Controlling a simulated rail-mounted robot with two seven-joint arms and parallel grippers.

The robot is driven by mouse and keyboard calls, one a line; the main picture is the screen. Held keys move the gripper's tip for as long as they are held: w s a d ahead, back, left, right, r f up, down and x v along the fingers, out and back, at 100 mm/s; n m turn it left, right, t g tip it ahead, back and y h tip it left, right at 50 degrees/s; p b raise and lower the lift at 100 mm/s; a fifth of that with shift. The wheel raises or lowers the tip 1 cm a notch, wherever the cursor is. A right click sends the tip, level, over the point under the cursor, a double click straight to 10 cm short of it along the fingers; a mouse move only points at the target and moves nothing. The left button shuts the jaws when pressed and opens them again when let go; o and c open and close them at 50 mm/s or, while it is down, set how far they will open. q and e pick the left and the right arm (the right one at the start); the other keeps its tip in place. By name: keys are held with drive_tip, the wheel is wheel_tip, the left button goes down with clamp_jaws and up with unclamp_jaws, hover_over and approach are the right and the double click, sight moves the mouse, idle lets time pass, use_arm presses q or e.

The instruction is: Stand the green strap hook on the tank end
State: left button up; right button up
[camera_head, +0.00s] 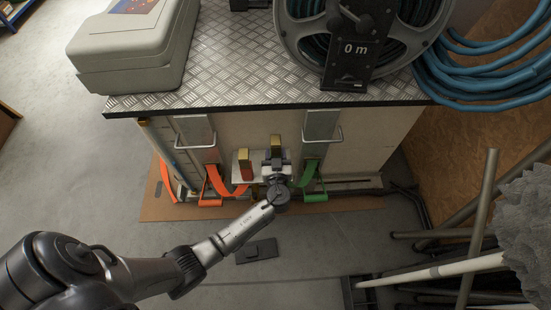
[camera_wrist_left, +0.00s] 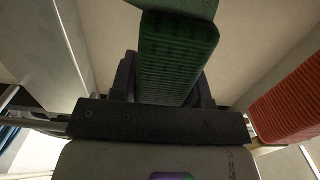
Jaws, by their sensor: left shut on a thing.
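In the left wrist view a green ridged piece (camera_wrist_left: 180,50), which I take to be the green strap hook, sits between the fingers of my left gripper (camera_wrist_left: 172,85). In the head view the left gripper (camera_head: 277,172) is shut low in front of the pale tank end (camera_head: 370,140). The gripper hides most of the hook there. A green strap (camera_head: 310,181) hangs just right of the gripper, with a green foot near the floor. I cannot tell whether the hook touches the tank end. My right gripper is not in view.
An orange strap (camera_head: 212,184) hangs left of the gripper. A red ridged piece (camera_wrist_left: 290,105) is close at right in the wrist view. A checker-plate top (camera_head: 235,70) overhangs above, carrying a hose reel (camera_head: 300,45) and a grey case (camera_head: 135,50). Pipes (camera_head: 430,270) lie at lower right.

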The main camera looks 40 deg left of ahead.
use_arm(q)
wheel_tip(320, 180, down, 2)
drive_tip(key=shift+f+b, duration=0.15)
drive_tip(key=shift+b, duration=0.3)
drive_tip(key=shift+f, duration=0.1)
drive_tip(key=o, duration=1.1)
